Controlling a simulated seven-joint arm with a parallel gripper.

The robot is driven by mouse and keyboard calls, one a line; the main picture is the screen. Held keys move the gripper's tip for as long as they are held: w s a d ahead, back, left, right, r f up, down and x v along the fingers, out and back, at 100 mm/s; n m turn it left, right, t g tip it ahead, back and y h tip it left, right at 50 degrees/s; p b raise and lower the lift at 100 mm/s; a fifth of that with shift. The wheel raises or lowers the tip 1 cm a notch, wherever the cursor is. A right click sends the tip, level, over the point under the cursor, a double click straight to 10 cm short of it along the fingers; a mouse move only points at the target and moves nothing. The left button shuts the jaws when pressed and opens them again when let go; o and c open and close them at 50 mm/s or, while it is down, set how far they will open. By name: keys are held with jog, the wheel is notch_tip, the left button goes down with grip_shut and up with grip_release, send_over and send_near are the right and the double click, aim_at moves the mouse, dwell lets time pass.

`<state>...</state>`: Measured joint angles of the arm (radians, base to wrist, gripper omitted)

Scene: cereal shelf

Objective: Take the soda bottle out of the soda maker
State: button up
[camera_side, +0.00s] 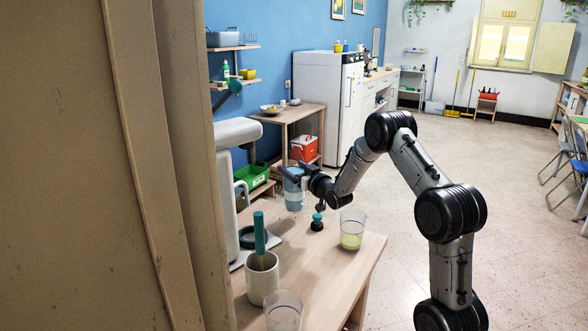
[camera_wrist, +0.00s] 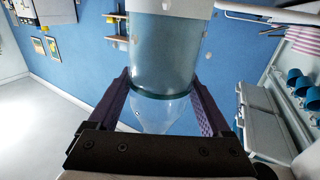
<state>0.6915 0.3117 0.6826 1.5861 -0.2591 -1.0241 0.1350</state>
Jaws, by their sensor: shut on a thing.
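The soda maker (camera_side: 238,133) is a tall pale machine at the left of the wooden table in the side view, partly hidden by the brown panel. A dark round part (camera_side: 254,239) shows at its base. The soda bottle (camera_side: 294,194) is clear and bluish. It is to the right of the soda maker, with a visible gap between them. My gripper (camera_side: 293,174) is shut around the bottle. In the wrist view the bottle (camera_wrist: 163,50) is between the two fingers, with its dark band at their level. I cannot tell whether its lower end touches the table.
A glass with yellowish liquid (camera_side: 352,232), a small teal-and-black item (camera_side: 317,222), a white cup with a teal-handled tool (camera_side: 262,281) and another glass (camera_side: 284,312) stand on the table (camera_side: 328,262). A green crate (camera_side: 253,176) is behind. The brown panel (camera_side: 120,170) blocks the left.

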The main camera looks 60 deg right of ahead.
jog(key=shift+r, duration=0.2)
jog(key=s+d, duration=0.3)
jog(key=d, duration=0.9)
jog(key=shift+d, duration=0.35)
dwell(1.1)
jog(key=shift+s+a+r, duration=0.1)
